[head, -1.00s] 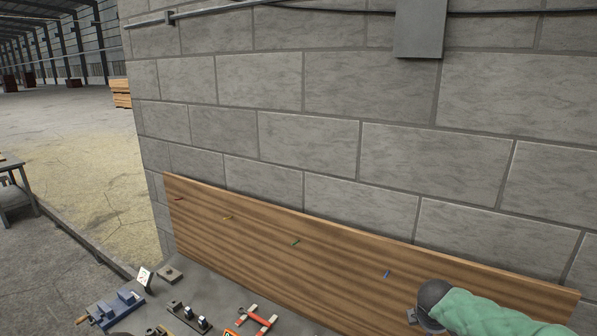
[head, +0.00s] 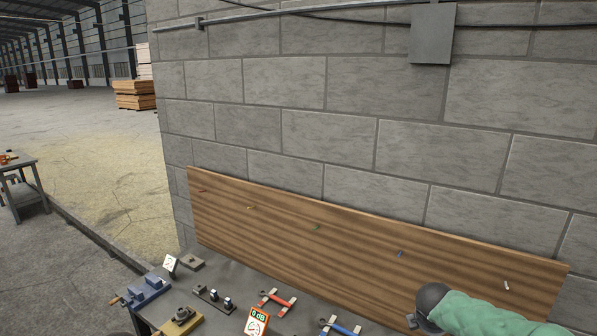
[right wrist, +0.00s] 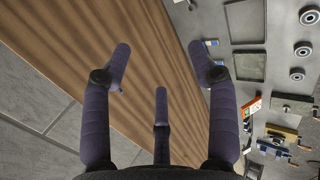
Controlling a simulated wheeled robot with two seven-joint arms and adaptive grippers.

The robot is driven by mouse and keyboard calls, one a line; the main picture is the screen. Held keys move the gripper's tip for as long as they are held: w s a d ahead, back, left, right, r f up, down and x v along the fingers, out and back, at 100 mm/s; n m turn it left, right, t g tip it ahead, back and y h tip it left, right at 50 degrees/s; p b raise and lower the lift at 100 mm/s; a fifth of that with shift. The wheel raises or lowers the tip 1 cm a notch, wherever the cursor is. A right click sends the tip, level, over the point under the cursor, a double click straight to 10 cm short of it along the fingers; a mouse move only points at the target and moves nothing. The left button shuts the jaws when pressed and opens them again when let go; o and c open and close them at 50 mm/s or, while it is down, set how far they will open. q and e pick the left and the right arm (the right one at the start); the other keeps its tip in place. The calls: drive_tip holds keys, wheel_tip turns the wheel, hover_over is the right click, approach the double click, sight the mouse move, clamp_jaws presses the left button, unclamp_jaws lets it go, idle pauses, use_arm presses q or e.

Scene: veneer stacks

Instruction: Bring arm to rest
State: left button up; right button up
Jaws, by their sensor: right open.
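My right arm (head: 485,315), in a green sleeve with a dark round joint, comes in at the lower right of the head view, in front of the wooden board. In the right wrist view my right gripper (right wrist: 160,72) is open, its fingers spread wide with nothing between them. The wooden board (right wrist: 75,40) lies behind the fingers there, with the bench (right wrist: 240,32) to the right. My left gripper is in neither view.
The striped wooden board (head: 350,240) with small coloured pegs leans along the block wall (head: 320,130). Open floor lies left.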

drive_tip(key=s+a+f+n, duration=0.2)
drive_tip(key=f+n, duration=0.7)
drive_tip(key=n, duration=0.1)
drive_tip(key=s+a+f+n+y, duration=0.1)
drive_tip(key=s+a+f+n, duration=0.1)
drive_tip(key=f+n, duration=0.75)
drive_tip(key=s+a+f+n, duration=0.2)
drive_tip(key=f+n, duration=0.6)
drive_tip(key=n, duration=0.3)
drive_tip(key=s+a+f+n+g+y, duration=0.2)
drive_tip(key=s+a+f+n, duration=0.2)
drive_tip(key=s+a+n, duration=0.35)
drive_tip(key=s+a+f+n+g+y, duration=0.25)
drive_tip(key=s+a+f+n, duration=0.2)
drive_tip(key=s+n, duration=0.5)
drive_tip(key=s+a+f+n+g+y, duration=0.1)
drive_tip(key=s+a+f+n+y, duration=0.3)
drive_tip(key=s+n, duration=0.4)
use_arm(q)
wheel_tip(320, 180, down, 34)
drive_tip(key=b, duration=3.4)
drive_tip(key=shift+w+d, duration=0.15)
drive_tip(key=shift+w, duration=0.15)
use_arm(e)
drive_tip(key=w+a+f, duration=0.1)
drive_tip(key=f, duration=1.5)
drive_tip(key=w+a+f+n+h, duration=0.1)
drive_tip(key=w+f, duration=0.1)
drive_tip(key=f, duration=1.4)
drive_tip(key=shift+a, duration=0.2)
